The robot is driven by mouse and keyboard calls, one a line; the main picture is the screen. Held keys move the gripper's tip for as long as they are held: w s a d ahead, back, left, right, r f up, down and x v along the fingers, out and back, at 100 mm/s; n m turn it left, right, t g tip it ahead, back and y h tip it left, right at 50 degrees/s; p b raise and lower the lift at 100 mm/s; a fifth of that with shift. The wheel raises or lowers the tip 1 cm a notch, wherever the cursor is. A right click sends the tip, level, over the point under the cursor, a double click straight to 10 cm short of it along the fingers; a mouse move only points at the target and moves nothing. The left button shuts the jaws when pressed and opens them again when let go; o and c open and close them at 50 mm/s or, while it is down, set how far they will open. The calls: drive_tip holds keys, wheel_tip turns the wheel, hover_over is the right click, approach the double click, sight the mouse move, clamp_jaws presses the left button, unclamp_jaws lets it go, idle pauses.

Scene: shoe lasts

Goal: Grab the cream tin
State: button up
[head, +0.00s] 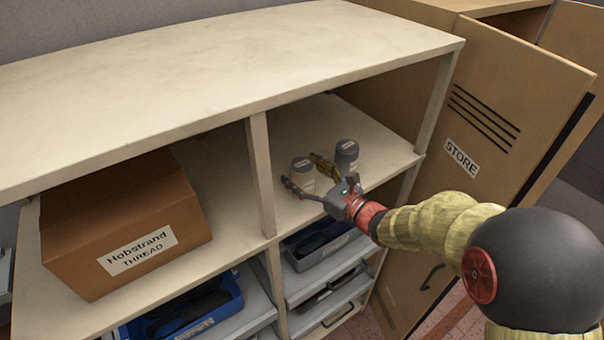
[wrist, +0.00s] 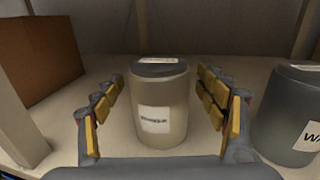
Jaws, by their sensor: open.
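The cream tin (head: 303,172) stands upright on the upper right shelf, with a grey lid and a small white label. In the wrist view the cream tin (wrist: 160,112) is centred between the fingers. My gripper (head: 312,176) is open, its fingers on either side of the tin with visible gaps. In the wrist view my gripper (wrist: 163,112) shows yellow pads to the left and right of the tin. Nothing is held.
A grey tin (head: 346,156) stands close to the right of my gripper, also in the wrist view (wrist: 290,115). A shelf divider (head: 261,175) is on the left. A cardboard box (head: 125,222) fills the left bay. An open door (head: 490,130) is at right.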

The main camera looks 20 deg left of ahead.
drive_tip(key=shift+w+a, duration=0.15)
drive_tip(key=shift+a, duration=0.1)
drive_tip(key=shift+d, duration=0.1)
drive_tip(key=shift+c, duration=1)
drive_tip(key=shift+r, duration=0.1)
drive_tip(key=c, duration=1.4)
